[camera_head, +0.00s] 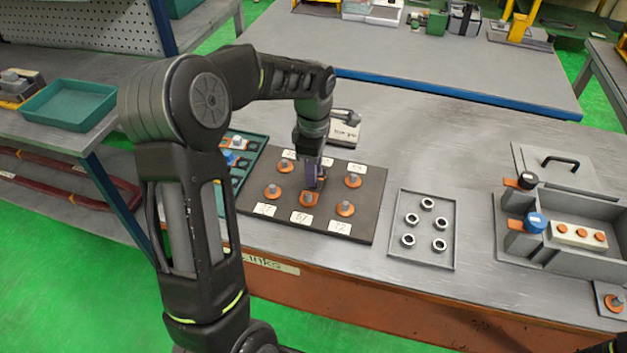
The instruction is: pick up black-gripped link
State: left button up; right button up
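A part with a black round grip (527,181) and an orange end sits on the left wall of the grey open box at the right; it looks like a black-gripped link. A similar part with a blue grip (535,222) is in front of it. More small link-like parts, dark with orange (252,145), lie in the green tray (257,136) at the left, partly hidden by my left arm. My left gripper (314,186) points down over the dark terminal board (370,205), at its middle. Its fingers are too small to tell open from shut.
The dark board bears several orange-based studs and white number labels. A grey tray (397,240) with several metal rings lies to its right. The grey box (500,248) and a lid with a black handle (560,160) stand farther right.

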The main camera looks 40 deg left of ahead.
pick_arm(q)
jog(key=shift+f, duration=0.8)
grip_shut()
